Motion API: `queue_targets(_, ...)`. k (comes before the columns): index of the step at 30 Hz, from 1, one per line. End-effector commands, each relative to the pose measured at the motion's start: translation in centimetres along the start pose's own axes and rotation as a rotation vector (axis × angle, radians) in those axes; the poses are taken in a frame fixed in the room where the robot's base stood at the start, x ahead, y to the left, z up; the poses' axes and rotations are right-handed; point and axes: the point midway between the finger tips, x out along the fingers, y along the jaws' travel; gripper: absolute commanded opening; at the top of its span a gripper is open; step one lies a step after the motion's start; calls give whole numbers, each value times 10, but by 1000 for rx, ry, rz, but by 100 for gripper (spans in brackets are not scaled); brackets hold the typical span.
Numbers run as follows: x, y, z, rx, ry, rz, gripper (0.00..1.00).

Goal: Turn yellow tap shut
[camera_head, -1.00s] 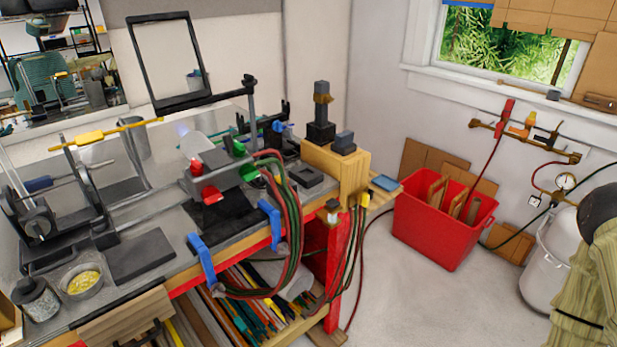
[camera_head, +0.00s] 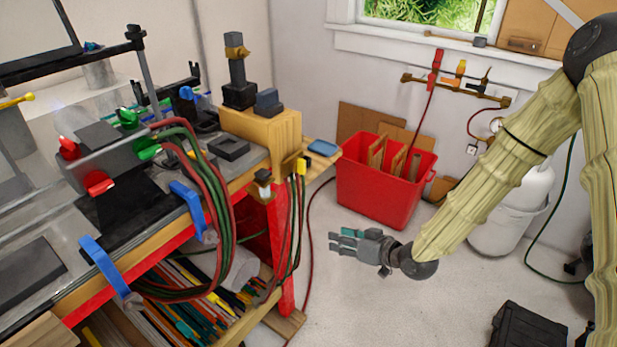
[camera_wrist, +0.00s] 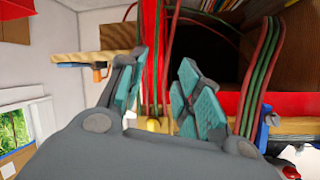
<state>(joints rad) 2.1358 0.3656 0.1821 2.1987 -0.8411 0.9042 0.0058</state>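A small yellow tap (camera_head: 301,166) sits at the right end of the workbench, at the top of the red and green hoses hanging there. In the wrist view a yellow piece (camera_wrist: 153,124), apparently this tap, shows low in the picture between my fingers, partly cut off by the gripper body. My gripper (camera_head: 338,241) points left in the head view, below the tap's height and to its right, in front of the red bin. Its teal-padded fingers are apart and nothing is between them in contact. The tap's handle angle is too small to tell.
The workbench's red leg (camera_head: 285,265) and the hanging hoses are left of my gripper. A red bin (camera_head: 385,200) stands on the floor behind it. A black case (camera_head: 525,335) lies front right. Grey floor is open below my gripper.

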Motion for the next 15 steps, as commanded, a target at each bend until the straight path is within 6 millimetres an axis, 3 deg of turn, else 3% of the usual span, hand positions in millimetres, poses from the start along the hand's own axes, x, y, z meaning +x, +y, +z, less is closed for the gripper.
queue_targets(1, 6, 6, -30, -56, 85, -36, 34)
queue_targets(3, 5, 5, -72, -132, 179, -87, 34)
queue_targets(6, -1, 2, -119, -223, 284, -142, 34)
queue_targets(10, -11, -2, -156, -302, 369, -187, 34)
queue_targets(15, -13, -6, -174, -339, 402, -207, 34)
